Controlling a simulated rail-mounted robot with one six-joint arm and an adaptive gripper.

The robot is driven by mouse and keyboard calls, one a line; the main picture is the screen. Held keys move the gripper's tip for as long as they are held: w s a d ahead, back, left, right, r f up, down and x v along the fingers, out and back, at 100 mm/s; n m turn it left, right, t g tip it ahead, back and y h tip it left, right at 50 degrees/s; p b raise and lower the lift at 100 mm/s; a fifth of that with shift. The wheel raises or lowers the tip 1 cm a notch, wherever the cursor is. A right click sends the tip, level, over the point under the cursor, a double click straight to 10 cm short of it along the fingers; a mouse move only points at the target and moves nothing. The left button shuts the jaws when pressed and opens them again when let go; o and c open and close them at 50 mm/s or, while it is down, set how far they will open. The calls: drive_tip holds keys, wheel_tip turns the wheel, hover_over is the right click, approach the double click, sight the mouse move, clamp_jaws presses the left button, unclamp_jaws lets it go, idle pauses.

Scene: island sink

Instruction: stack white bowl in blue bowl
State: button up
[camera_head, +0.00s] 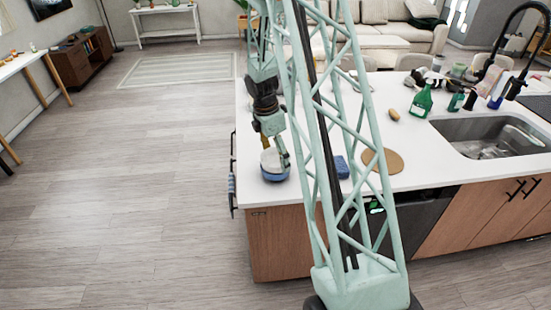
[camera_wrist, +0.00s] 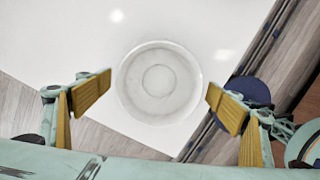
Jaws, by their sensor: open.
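In the head view, the white bowl (camera_head: 271,159) sits on top of or in the blue bowl (camera_head: 275,175) near the counter's left front corner. How deep it is seated is hard to tell. In the wrist view, the white bowl (camera_wrist: 158,82) appears as a round rim from above, and no blue rim is clear around it. My gripper (camera_head: 277,153) is just above the bowls. Its yellow finger pads, seen in the wrist view (camera_wrist: 159,98), are wide open on either side of the white bowl, with gaps to its rim.
The white counter (camera_head: 295,183) ends close by the bowls on the left and front. A blue sponge (camera_head: 342,167) and a round brown board (camera_head: 383,161) lie to the right. A green bottle (camera_head: 421,102) stands near the sink (camera_head: 490,137). My arm's lattice hides part of the counter.

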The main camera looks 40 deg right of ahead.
wheel_tip(320, 180, up, 12)
drive_tip(key=a, duration=0.1)
drive_tip(key=shift+w+a+r, duration=0.25)
drive_tip(key=shift+a, duration=0.1)
idle(0.4)
idle(0.6)
drive_tip(key=s+a+r+m+t, duration=0.1)
drive_tip(key=s+a+r+m, duration=0.2)
drive_tip(key=s+a+r, duration=0.35)
drive_tip(key=s+a+r+m+t, duration=0.1)
drive_tip(key=s+a+r+m, duration=0.15)
drive_tip(key=a+r, duration=0.7)
drive_tip(key=s+a+r+m, duration=0.3)
drive_tip(key=s+a+r, duration=0.2)
drive_tip(key=a+r, duration=0.3)
drive_tip(key=s+a+r+m, duration=0.1)
drive_tip(key=s+a+m, duration=0.1)
drive_tip(key=s+a, duration=0.2)
drive_tip(key=s+a+r+m+t+y, duration=0.1)
drive_tip(key=s+a, duration=0.3)
drive_tip(key=s, duration=0.7)
drive_tip(key=s+a+r+m+t, duration=0.1)
drive_tip(key=s+a+r+m, duration=0.2)
drive_tip(key=s+a, duration=0.2)
drive_tip(key=s, duration=0.2)
drive_tip(key=shift+s+r+m+y, duration=0.15)
drive_tip(key=shift+s+m+y, duration=0.2)
drive_tip(key=shift+y, duration=0.05)
